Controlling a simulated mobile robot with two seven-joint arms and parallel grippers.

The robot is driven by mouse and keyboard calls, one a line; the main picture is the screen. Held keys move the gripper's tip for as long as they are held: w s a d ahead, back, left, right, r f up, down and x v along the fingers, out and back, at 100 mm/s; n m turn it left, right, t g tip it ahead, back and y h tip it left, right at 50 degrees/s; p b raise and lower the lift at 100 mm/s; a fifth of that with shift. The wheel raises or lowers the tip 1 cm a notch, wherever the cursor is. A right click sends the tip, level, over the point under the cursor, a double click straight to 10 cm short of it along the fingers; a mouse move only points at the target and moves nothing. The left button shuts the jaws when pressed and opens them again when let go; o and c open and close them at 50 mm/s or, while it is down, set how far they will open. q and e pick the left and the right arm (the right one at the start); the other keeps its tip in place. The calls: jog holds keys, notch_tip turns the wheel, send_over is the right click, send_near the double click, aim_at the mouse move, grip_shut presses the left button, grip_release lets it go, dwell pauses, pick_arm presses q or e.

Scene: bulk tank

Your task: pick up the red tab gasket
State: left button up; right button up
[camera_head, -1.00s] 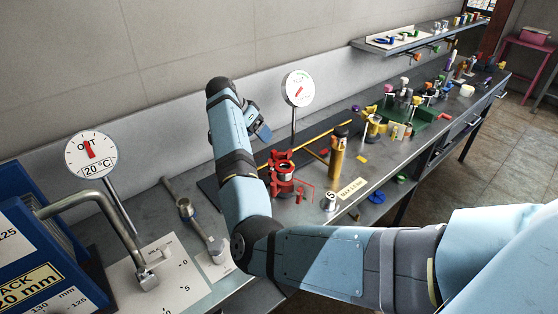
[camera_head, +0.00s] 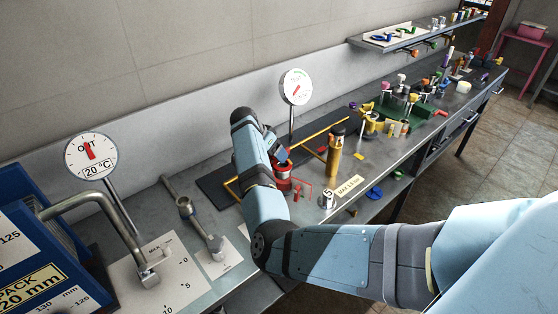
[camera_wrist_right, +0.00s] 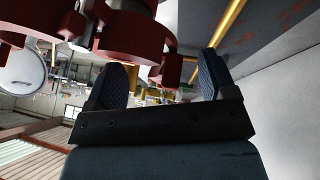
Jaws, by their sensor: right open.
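My right gripper (camera_head: 282,151) is low over the bench beside the red clamp-like fixture (camera_head: 283,184), which the arm partly hides. In the right wrist view the jaws (camera_wrist_right: 162,84) are open with nothing between them. The fixture's red rings and lugs (camera_wrist_right: 128,34) fill the upper left there, close to the fingers; contact cannot be told. A small flat red piece (camera_head: 324,152) lies on the bench near the brass cylinder. I cannot tell whether it is the red tab gasket, and no gasket shows clearly in the wrist view. My left gripper is not in view.
A brass cylinder (camera_head: 335,154) stands right of the fixture, with a metal weight (camera_head: 327,199) in front. A dial gauge (camera_head: 295,87) rises behind. A green rack (camera_head: 405,117) with several parts stands farther right.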

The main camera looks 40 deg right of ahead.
jog(key=shift+a+f, duration=0.1)
jog(key=c, duration=1.3)
